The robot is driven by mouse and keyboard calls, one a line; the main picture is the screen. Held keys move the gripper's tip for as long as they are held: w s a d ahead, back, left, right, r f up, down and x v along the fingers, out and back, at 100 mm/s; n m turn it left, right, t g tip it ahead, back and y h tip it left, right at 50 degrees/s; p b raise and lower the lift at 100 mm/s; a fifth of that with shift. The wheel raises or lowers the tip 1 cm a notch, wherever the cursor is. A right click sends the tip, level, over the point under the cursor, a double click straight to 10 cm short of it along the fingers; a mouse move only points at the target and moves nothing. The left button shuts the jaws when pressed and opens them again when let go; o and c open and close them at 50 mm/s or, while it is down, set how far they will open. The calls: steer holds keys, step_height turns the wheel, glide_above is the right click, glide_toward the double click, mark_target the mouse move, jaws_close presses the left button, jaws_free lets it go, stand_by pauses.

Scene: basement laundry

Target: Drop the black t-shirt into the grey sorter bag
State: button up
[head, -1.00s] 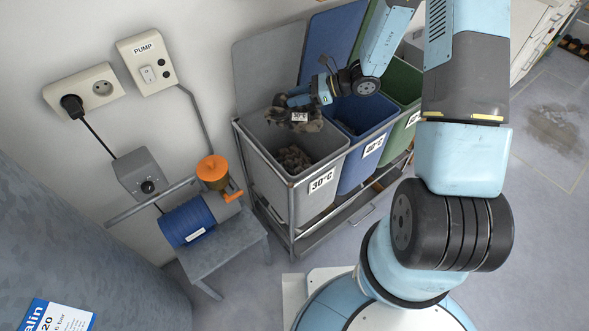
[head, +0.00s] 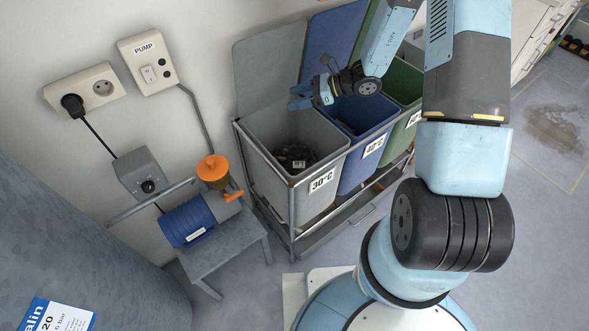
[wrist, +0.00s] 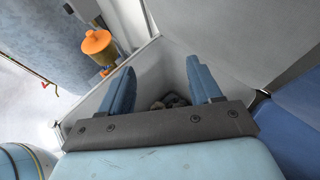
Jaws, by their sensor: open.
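The black t-shirt (head: 296,158) lies crumpled inside the grey sorter bag (head: 318,207), low down, with a small white label showing. The bag is the leftmost of the row and bears a 30°C sign. My gripper (head: 294,97) is open and empty above the bag's back rim, apart from the t-shirt. In the wrist view, my gripper (wrist: 162,88) shows two blue fingers spread apart over the bag's opening. Dark cloth (wrist: 170,101) shows between them, deep in the bag; part is hidden by the gripper's body.
A blue bag (head: 365,122) and a green bag (head: 402,85) stand to the right in the same metal frame. Their lids are raised behind. A blue pump with an orange cap (head: 212,168) sits on a small stool (head: 228,245) to the left. Wall sockets are at the upper left.

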steer(key=v, duration=1.3)
steer(key=shift+d, duration=0.25)
